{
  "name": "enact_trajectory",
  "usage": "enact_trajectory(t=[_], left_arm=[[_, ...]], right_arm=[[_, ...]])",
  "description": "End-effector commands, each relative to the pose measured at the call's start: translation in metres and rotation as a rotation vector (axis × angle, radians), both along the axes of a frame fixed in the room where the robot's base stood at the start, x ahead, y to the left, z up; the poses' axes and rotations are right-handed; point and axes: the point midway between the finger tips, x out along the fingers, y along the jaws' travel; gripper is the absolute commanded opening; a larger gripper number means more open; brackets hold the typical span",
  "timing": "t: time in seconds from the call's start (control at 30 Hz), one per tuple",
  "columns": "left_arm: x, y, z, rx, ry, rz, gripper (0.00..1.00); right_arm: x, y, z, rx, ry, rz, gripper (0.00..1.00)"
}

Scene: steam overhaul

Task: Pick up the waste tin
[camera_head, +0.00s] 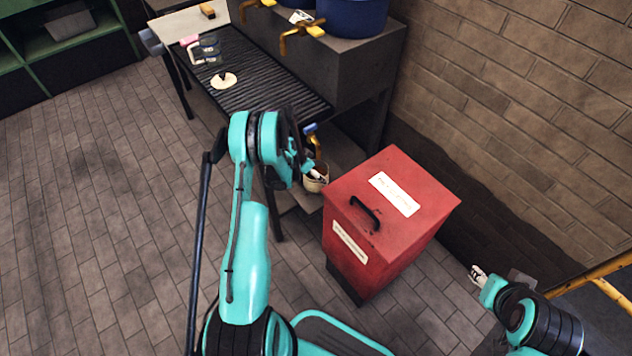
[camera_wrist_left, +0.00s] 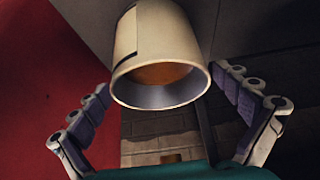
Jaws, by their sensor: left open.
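The waste tin (camera_head: 316,184) is a small cream cup-shaped tin. In the head view it stands on the low shelf under the slatted bench, left of the red bin, partly hidden by my left gripper. In the left wrist view the tin (camera_wrist_left: 152,40) shows large, its round mouth towards the bottom of the picture and its inside brownish. My left gripper (camera_head: 308,166) is at the tin. Its open fingers (camera_wrist_left: 165,82) lie on either side of the tin, with gaps showing. My right gripper (camera_head: 479,275) is at the lower right, away from the tin; its opening is unclear.
The red lidded bin (camera_head: 382,222) with a black handle stands close right of the tin. The slatted bench (camera_head: 262,75) and its leg (camera_head: 274,212) are close to my left arm. A brick wall (camera_head: 500,110) is behind. The floor at left is clear.

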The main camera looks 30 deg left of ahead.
Motion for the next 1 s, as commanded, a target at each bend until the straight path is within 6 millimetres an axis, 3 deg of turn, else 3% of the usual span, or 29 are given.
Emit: enact_trajectory(t=[0.27, 0.5, 0.57, 0.83, 1.0], left_arm=[[0.003, -0.001, -0.005, 0.0, 0.0, 0.001, 0.97], [0.003, -0.001, -0.005, 0.0, 0.0, 0.001, 0.34], [0.003, -0.001, -0.004, -0.001, -0.001, 0.001, 0.25], [0.003, -0.001, -0.001, -0.001, -0.001, 0.001, 0.25], [0.003, -0.001, 0.013, -0.001, -0.001, 0.001, 0.25]], right_arm=[[0.0, 0.0, -0.002, 0.0, 0.0, 0.0, 0.4], [0.0, 0.0, -0.002, 0.0, 0.0, 0.0, 0.4], [0.0, 0.0, -0.002, 0.0, 0.0, 0.0, 0.4], [0.0, 0.0, 0.0, 0.0, 0.0, 0.0, 0.4], [0.0, 0.0, 0.009, 0.0, 0.0, 0.0, 0.4]])
